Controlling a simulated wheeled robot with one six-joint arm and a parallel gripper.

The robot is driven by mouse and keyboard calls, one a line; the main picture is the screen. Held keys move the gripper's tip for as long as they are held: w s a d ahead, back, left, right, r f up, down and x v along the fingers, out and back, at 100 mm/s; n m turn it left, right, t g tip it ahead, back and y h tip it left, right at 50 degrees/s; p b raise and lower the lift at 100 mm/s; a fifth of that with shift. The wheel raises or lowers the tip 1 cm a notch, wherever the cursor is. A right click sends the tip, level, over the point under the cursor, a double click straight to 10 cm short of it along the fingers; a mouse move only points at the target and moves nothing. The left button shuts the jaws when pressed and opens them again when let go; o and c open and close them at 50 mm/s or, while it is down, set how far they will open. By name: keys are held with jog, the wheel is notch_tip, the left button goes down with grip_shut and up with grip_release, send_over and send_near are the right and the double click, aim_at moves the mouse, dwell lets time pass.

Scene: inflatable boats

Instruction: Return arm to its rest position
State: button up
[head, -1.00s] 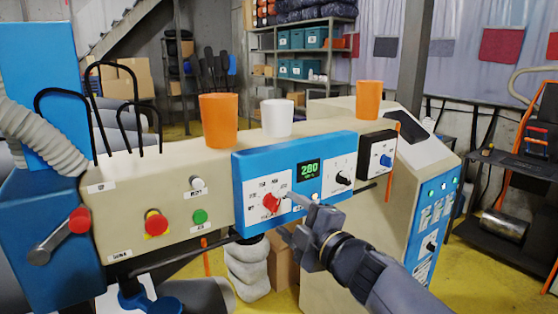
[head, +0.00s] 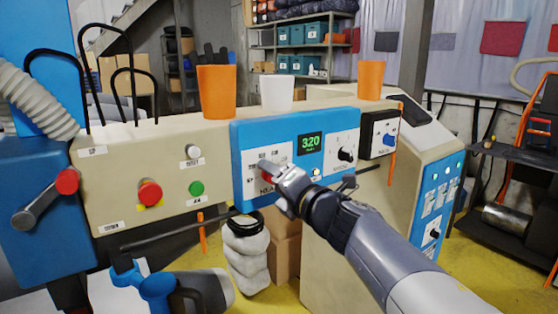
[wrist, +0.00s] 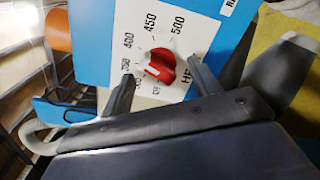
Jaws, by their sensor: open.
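My gripper (head: 276,182) is at the blue control panel (head: 243,150), in front of the dial plate on its left part. The red dial knob (wrist: 160,69) shows in the wrist view between my two open fingers, on a white scale with numbers such as 400, 450 and 500. The fingers (wrist: 157,90) stand apart on either side of the knob; whether they touch it I cannot tell. In the head view the knob is mostly hidden by my gripper. The green display (head: 309,143) reads 320.
Orange cups (head: 216,92) (head: 370,80) and a white cup (head: 277,93) stand on top of the machine. A red button (head: 150,192), a green button (head: 196,188) and a red-knobbed lever (head: 66,181) are to the left. A black rod (head: 185,235) runs below the panel.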

jog(key=n+b, duration=0.3)
jog(key=n, duration=0.2)
jog(key=n+b, duration=0.3)
jog(key=n, duration=0.3)
jog(key=shift+w+d+f, duration=0.1)
jog(key=shift+d+f, duration=0.05)
jog(key=shift+f, duration=0.05)
jog(key=shift+d, duration=0.15)
